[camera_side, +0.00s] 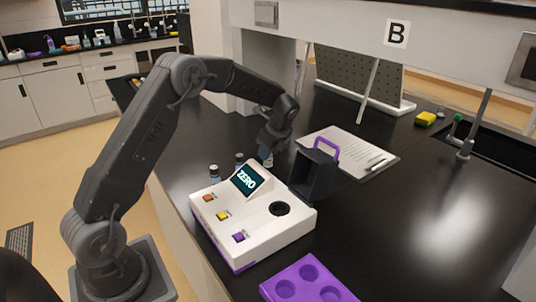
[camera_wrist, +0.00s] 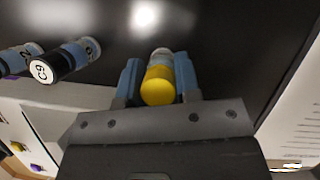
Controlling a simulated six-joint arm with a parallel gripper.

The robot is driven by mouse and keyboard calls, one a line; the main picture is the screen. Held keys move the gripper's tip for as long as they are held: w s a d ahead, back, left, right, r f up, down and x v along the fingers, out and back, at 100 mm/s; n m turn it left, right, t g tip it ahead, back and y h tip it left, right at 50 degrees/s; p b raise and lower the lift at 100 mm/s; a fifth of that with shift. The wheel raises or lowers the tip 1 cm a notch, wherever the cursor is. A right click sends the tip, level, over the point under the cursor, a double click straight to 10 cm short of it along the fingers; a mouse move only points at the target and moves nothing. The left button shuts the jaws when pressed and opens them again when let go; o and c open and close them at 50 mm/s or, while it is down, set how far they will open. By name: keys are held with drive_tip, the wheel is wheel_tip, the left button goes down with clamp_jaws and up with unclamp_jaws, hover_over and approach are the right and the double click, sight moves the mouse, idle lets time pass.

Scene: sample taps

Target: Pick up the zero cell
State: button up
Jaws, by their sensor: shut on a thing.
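My gripper (camera_side: 267,150) is low over the black bench behind the white meter (camera_side: 268,232). In the wrist view my gripper (camera_wrist: 158,78) has a blue finger on each side of a yellow-capped cell (camera_wrist: 158,87) and is shut on it. No label shows on its cap. The held cell's lower end shows in the side view (camera_side: 268,162); I cannot tell whether it touches the bench. The meter's screen reads ZERO.
The meter has a round dark well (camera_side: 280,209) and coloured buttons. A dark cover with a purple handle (camera_side: 314,174) stands right of my gripper, close to a clipboard (camera_side: 352,150). A purple holed tray (camera_side: 275,291) is at the front.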

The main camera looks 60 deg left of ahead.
wheel_tip(320, 180, up, 4)
drive_tip(key=shift+s+a, duration=0.1)
drive_tip(key=shift+a, duration=0.05)
drive_tip(key=s+a+r, duration=0.7)
drive_tip(key=s+r, duration=0.2)
drive_tip(key=r, duration=0.4)
drive_tip(key=s+d+m+t, duration=0.25)
drive_tip(key=d+m, duration=0.25)
drive_tip(key=d, duration=2.5)
drive_tip(key=shift+g, duration=0.35)
drive_tip(key=shift+s+a+f, duration=0.1)
drive_tip(key=shift+f, duration=1.7)
drive_tip(key=shift+s+a+f, duration=0.1)
drive_tip(key=shift+s+f, duration=0.05)
drive_tip(key=shift+f, duration=1.6)
drive_tip(key=shift+s+a+f, duration=0.1)
drive_tip(key=shift+f, duration=1.7)
drive_tip(key=shift+f, duration=0.1)
drive_tip(key=shift+f, duration=0.65)
